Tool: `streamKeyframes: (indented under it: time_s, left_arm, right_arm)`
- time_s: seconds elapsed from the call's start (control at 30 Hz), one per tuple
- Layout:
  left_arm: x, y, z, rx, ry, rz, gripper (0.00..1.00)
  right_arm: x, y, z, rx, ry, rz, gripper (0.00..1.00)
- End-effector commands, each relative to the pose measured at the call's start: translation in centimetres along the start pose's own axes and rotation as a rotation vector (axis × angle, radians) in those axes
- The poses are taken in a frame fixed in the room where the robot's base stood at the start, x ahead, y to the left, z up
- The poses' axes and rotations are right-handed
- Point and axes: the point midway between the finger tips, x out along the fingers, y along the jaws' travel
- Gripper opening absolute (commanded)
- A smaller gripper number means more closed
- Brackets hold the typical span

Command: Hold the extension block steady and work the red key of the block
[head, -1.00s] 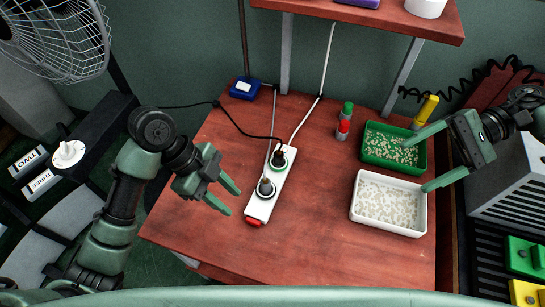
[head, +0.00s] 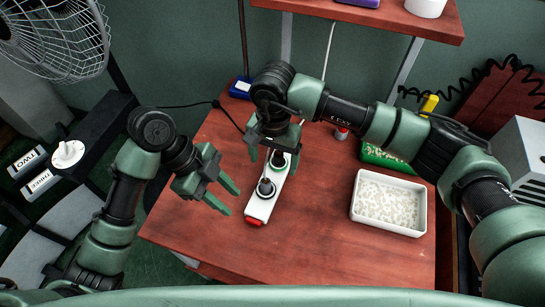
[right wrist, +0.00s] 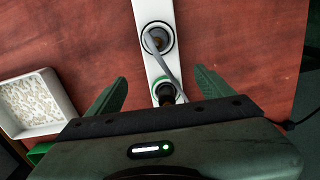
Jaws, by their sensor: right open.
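The white extension block (head: 260,208) lies on the red-brown table, with a grey plug in a socket near its front. Its red key (head: 255,222) is at the near end and uncovered in the head view. My right gripper (head: 275,160) is open over the far part of the block and hides its far end. In the right wrist view the block (right wrist: 152,12) runs between the open fingers (right wrist: 160,78), apart from both; the key is out of frame. My left gripper (head: 234,202) is open and empty, left of the block's near part.
A white tray of pale pellets (head: 390,229) and a partly hidden green tray (head: 374,156) stand right of the block. A red-capped item (head: 341,132) is behind my right arm. A black cable (head: 229,115) runs left. The table's front is clear.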

Motion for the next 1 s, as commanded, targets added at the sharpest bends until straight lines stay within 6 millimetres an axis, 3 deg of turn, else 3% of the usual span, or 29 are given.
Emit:
streamKeyframes:
  time_s: [0.13, 0.53, 0.93, 0.97, 1.0]
  left_arm:
    - [0.0, 0.0, 0.0, 0.0, 0.0, 0.0, 0.36]
    - [0.0, 0.0, 0.0, 0.0, 0.0, 0.0, 0.36]
    - [0.0, 0.0, 0.0, 0.0, 0.0, 0.0, 0.36]
    - [0.0, 0.0, 0.0, 0.0, 0.0, 0.0, 0.36]
    - [0.0, 0.0, 0.0, 0.0, 0.0, 0.0, 0.36]
  right_arm:
    - [1.1, -0.5, 0.0, 0.009, 0.014, -0.006, 0.82]
    - [6.7, -0.4, -0.1, 0.008, 0.012, -0.004, 0.82]
    - [7.7, -0.4, -0.1, 0.006, 0.014, -0.006, 0.82]
    - [7.7, -0.4, -0.1, 0.006, 0.014, -0.006, 0.79]
    - [7.6, -0.4, -0.1, 0.006, 0.014, -0.006, 0.68]
